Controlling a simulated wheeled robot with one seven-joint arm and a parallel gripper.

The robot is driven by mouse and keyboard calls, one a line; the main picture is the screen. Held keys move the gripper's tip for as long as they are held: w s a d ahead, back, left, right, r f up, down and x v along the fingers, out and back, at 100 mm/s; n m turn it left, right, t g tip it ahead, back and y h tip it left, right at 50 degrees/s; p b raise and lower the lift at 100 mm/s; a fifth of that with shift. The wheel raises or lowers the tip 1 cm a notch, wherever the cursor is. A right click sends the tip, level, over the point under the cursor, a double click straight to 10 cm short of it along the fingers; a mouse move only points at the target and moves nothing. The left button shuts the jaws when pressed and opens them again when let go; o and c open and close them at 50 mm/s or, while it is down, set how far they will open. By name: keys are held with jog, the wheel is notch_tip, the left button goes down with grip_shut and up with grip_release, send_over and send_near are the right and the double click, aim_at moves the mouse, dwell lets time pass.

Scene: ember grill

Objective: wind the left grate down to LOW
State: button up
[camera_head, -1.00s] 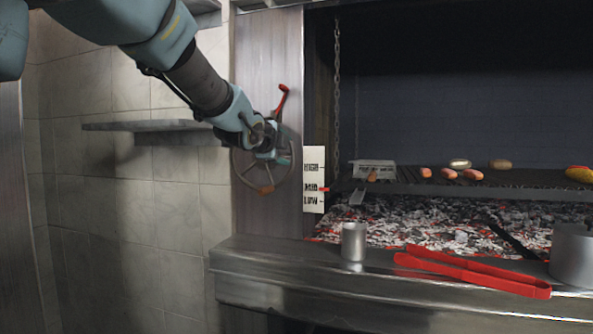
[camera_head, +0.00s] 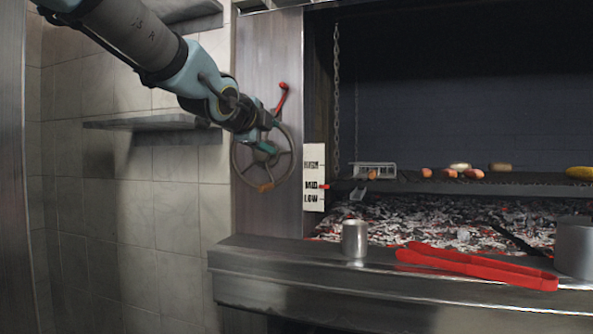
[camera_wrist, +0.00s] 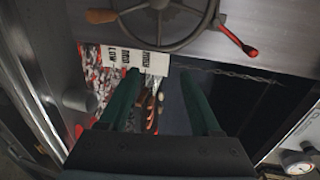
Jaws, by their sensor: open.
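The spoked hand wheel (camera_head: 237,172) is on the steel post left of the grill, with a red crank handle (camera_head: 282,92) at upper right and a wooden grip (camera_head: 265,187) at the bottom. It also shows at the top of the wrist view (camera_wrist: 185,42). My gripper (camera_head: 272,137) is in front of the wheel; in the wrist view its green fingers (camera_wrist: 160,80) are spread, with nothing held between them. The scale plate (camera_head: 313,171) reads HIGH, MID, LOW; the red pointer (camera_head: 324,187) is about at MID. The left grate (camera_head: 420,187) is above the coals.
A metal cup (camera_head: 354,240) and red tongs (camera_head: 475,267) are on the front ledge (camera_head: 300,262), with a pot (camera_head: 575,248) at right. Several food pieces lie on the grate. A wall shelf (camera_head: 150,123) is left of the post. A chain (camera_head: 337,100) hangs inside.

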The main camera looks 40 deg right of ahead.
jog(key=shift+c, duration=0.4)
jog(key=n+t+h+p, duration=0.1)
jog(key=n+h+p, duration=0.1)
jog(key=n+p, duration=1.6)
send_near(260, 189)
jog(key=d+n+b, duration=0.1)
jog(key=d, duration=0.1)
jog(key=p+x, duration=0.1)
jog(key=x, duration=0.4)
jog(key=p+x, duration=0.1)
jog(key=x, duration=0.4)
jog(key=shift+w+p, duration=0.35)
jog(key=shift+w, duration=0.2)
jog(key=shift+c, duration=0.4)
grip_shut()
